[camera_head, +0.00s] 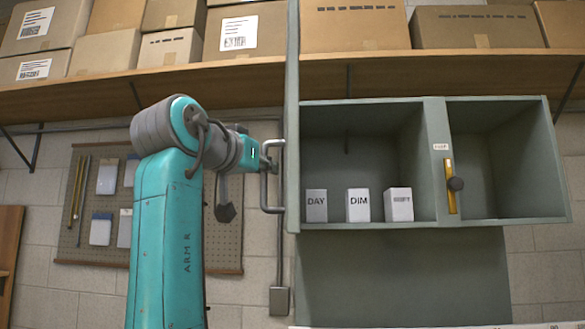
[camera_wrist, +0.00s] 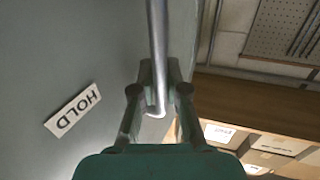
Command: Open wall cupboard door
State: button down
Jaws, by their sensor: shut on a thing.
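The grey-green wall cupboard (camera_head: 390,105) hangs right of centre in the head view, its left compartment exposed. Its door (camera_head: 291,70) stands swung out, seen nearly edge-on at the compartment's left side. A metal bar handle (camera_head: 264,192) is on the door's left-facing side. My gripper (camera_head: 272,165) is at the handle's upper part. In the wrist view, the fingers (camera_wrist: 159,85) are closed around the handle bar (camera_wrist: 157,35). The door face (camera_wrist: 60,50) fills the left there, with a HOLD label (camera_wrist: 73,110). The exact finger contact is partly hidden.
White blocks marked DAY (camera_head: 316,206), DIM (camera_head: 358,206) and a third (camera_head: 398,205) stand in the left compartment. Cartons (camera_head: 355,27) line the shelf (camera_head: 450,66) above. A pegboard (camera_head: 150,240) hangs behind my arm.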

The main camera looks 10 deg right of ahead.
jog(key=shift+w+a, duration=0.35)
jog(key=shift+a, duration=0.55)
jog(key=shift+w+a, duration=0.35)
jog(key=shift+a, duration=0.55)
jog(key=c, duration=1.2)
grip_release()
jog(key=v, duration=1.2)
jog(key=shift+w+f, duration=0.1)
